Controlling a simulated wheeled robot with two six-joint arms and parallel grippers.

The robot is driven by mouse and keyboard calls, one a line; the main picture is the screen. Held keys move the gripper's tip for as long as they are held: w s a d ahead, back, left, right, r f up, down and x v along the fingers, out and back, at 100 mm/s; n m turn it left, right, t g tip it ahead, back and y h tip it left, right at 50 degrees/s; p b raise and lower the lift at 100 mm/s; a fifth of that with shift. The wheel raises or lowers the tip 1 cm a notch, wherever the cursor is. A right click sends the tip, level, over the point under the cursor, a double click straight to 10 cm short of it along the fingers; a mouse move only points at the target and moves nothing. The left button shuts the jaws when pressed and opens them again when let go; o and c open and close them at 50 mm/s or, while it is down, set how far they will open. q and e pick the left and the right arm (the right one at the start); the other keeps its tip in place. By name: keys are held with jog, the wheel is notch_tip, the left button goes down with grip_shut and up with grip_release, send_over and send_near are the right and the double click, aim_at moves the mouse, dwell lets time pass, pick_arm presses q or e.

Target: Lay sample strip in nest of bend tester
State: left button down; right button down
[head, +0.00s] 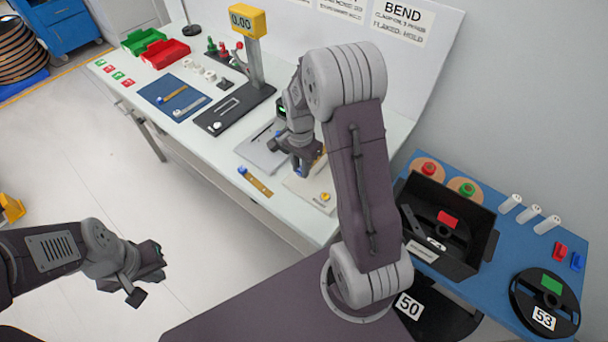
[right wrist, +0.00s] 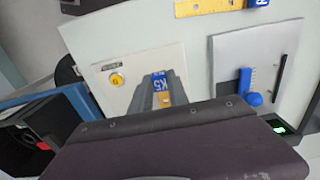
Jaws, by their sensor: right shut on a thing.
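My right gripper (head: 304,170) is over the right end of the white bench, shut on a sample strip. In the right wrist view the strip's blue end (right wrist: 160,82) marked K5 shows between the fingers, with a bit of yellow below; the rest is hidden. A pale plate with a yellow knob (right wrist: 117,79) lies beside the fingers. A grey plate (right wrist: 228,55) with a blue lever (right wrist: 250,88) and a dark slot lies to the right. I cannot tell which plate is the bend tester. My left gripper (head: 148,283) is open and empty over the floor.
Another yellow strip (head: 255,181) with a blue end lies at the bench's front edge. A blue mat (head: 160,88) and red tray (head: 165,54) lie left. A black bin (head: 472,205) stands on the blue table.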

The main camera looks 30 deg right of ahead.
aim_at(301, 182)
jog(key=shift+f, duration=2.15)
jog(key=shift+f, duration=0.2)
jog(key=c, duration=1.3)
grip_release()
jog(key=shift+o, duration=0.2)
notch_tip(301, 182, up, 12)
jog(key=shift+r+p, duration=0.25)
jog(key=shift+p, duration=0.2)
jog(key=s+a+f+n, duration=0.1)
jog(key=s+a+n, duration=0.2)
jog(key=s+n, duration=0.3)
jog(key=s+a+f+n+t, duration=0.1)
jog(key=s+a+f+n, duration=0.1)
jog(key=s+a+n, duration=0.2)
jog(key=s+n, duration=0.2)
jog(key=n, duration=0.1)
jog(key=shift+s+a, duration=0.2)
jog(key=shift+s, duration=0.1)
